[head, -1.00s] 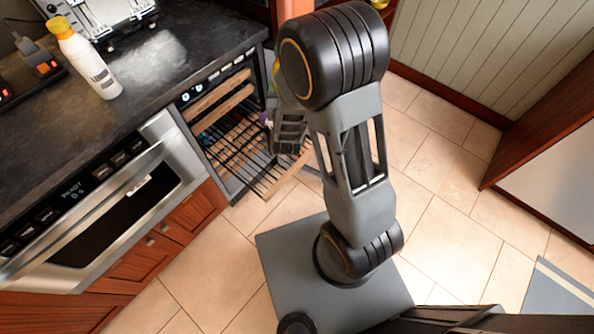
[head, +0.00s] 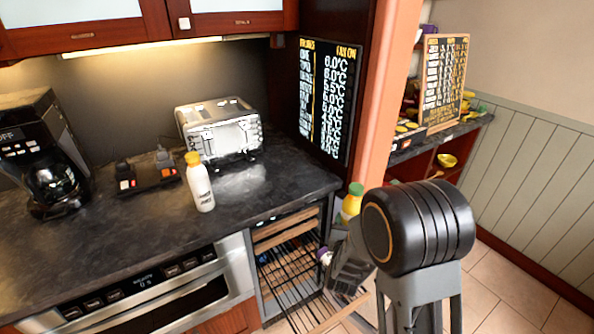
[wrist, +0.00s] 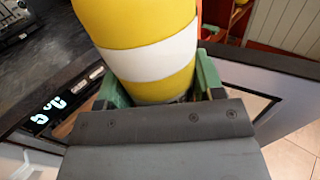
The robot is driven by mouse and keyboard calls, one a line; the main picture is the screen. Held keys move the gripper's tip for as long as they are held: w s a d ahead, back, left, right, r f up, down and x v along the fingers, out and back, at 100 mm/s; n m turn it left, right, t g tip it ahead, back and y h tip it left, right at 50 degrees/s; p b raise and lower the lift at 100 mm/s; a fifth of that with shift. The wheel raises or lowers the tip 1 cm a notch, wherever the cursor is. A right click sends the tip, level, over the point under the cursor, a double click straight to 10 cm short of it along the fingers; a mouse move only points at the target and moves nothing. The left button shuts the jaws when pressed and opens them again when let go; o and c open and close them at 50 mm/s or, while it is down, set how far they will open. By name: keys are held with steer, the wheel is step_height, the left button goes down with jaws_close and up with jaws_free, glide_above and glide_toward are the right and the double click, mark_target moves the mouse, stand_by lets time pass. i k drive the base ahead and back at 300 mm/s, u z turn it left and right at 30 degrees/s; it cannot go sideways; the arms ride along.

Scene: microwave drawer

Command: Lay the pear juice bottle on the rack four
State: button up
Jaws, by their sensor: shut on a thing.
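The pear juice bottle (head: 351,204), yellow with a green cap, shows just left of my arm's dark joint in the head view. In the wrist view the yellow bottle (wrist: 150,24) with a white band fills the upper middle. My gripper (wrist: 160,88) has its green fingers on both sides of it and is shut on it. In the head view the arm hides most of the gripper. A wire rack (head: 290,290) with a wooden front is pulled out of the open cooler (head: 254,262), below and left of the bottle. I cannot tell which rack is number four.
A white bottle with an orange cap (head: 199,185) stands on the dark counter (head: 110,240), near a toaster (head: 222,130) and a coffee maker (head: 45,160). A purple and white thing (head: 324,257) shows by the rack. A menu board (head: 330,98) stands behind.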

mark_target(291, 299)
steer(key=u, duration=4)
steer(key=k, duration=0.85)
steer(key=z, duration=0.6)
